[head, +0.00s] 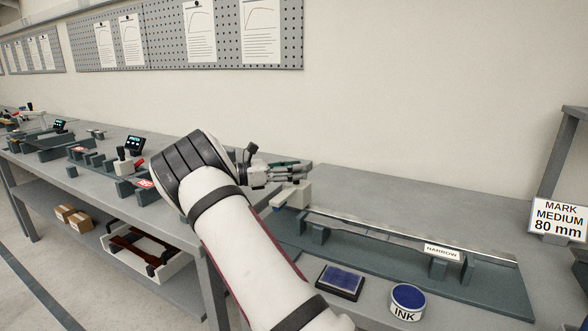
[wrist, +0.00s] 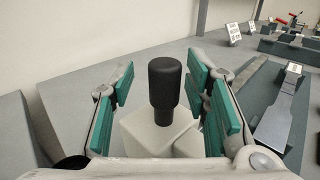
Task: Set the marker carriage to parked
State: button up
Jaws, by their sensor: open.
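The marker carriage appears to be the cream block (head: 293,196) at the left end of a long fixture in the head view. In the wrist view the block (wrist: 145,135) carries an upright black knob (wrist: 165,85). My gripper (head: 306,171) is open just above the block. In the wrist view its green finger pads stand on either side of the knob, with gaps showing, so the knob is not gripped. A thin metal strip (head: 375,232) runs right from the block along the dark fixture base (head: 400,268).
A blue ink pad (head: 340,281) and INK tin (head: 407,301) lie in front. A sign (head: 560,217) reads MARK MEDIUM 80 mm. Other fixtures (head: 100,158) fill the left bench. The bench behind the strip is clear.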

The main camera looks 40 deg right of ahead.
jog(key=v, duration=1.2)
